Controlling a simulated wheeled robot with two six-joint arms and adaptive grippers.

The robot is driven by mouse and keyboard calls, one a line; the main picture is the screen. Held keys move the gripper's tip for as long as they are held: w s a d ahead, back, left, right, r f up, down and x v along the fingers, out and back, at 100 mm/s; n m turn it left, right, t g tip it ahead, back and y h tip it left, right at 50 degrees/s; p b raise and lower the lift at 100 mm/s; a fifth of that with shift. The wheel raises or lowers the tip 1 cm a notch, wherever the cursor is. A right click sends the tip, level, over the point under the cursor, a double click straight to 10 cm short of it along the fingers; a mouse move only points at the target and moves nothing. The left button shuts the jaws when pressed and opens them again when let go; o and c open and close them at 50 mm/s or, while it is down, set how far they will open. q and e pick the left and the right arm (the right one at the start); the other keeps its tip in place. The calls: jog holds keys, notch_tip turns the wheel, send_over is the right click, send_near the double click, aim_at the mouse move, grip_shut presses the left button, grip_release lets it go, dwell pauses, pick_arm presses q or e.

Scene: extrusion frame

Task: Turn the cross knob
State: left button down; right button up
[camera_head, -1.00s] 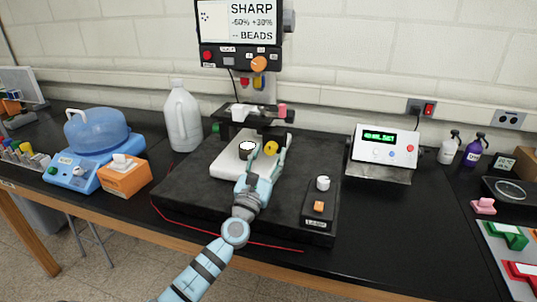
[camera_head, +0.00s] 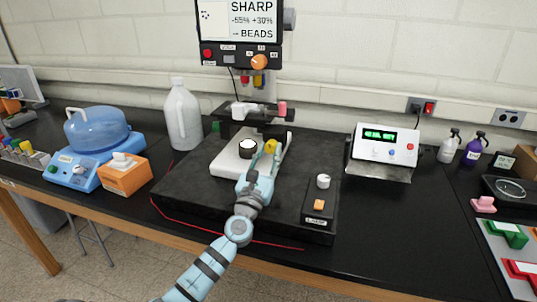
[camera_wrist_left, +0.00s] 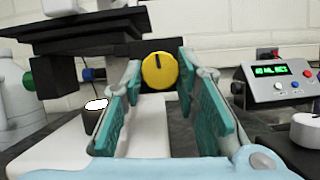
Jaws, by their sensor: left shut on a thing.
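A round yellow knob (camera_head: 270,146) with a dark pointer line sits at the front of the microscope-like device on the dark board. In the left wrist view the yellow knob (camera_wrist_left: 159,70) faces me, its dark line near the top. My left gripper (camera_head: 265,150) reaches it from the front, and its teal fingers (camera_wrist_left: 158,80) stand on either side of the knob, shut on it. The fingers hide part of the knob's sides in the head view. I see no label naming it the cross knob. My right gripper is not in view.
The screen (camera_head: 238,20) above reads "SHARP -65% +30% → BEADS". A white base (camera_head: 226,163) with a dark eyepiece-like cylinder (camera_head: 247,148) lies left of the fingers. A control box (camera_head: 320,204) is at right, and a white instrument (camera_head: 384,146) stands behind it.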

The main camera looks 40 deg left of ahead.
pick_arm(q)
jog(key=n+y, duration=0.1)
jog(key=n, duration=0.1)
jog(key=n+g+y, duration=0.1)
jog(key=n, duration=0.2)
jog(key=shift+d+n+y, duration=0.2)
jog(key=shift+n+y, duration=0.1)
jog(key=shift+y, duration=0.1)
jog(key=n+g+y, duration=0.1)
jog(key=n, duration=0.2)
jog(key=shift+w+d+n+y, duration=0.1)
jog(key=shift+n+y, duration=0.2)
jog(key=shift+n, duration=0.1)
jog(key=n+g+y, duration=0.1)
jog(key=n+g, duration=0.1)
jog(key=n, duration=0.3)
jog(key=shift+d+r+p, duration=0.1)
jog(key=shift+r+p, duration=0.05)
jog(key=shift+p, duration=0.15)
jog(key=shift+n+g+y+p, duration=0.55)
jog(key=shift+n+g, duration=0.55)
jog(key=shift+n, duration=1.1)
jog(key=c, duration=1.2)
grip_release()
jog(key=shift+c, duration=0.2)
jog(key=shift+r, duration=0.1)
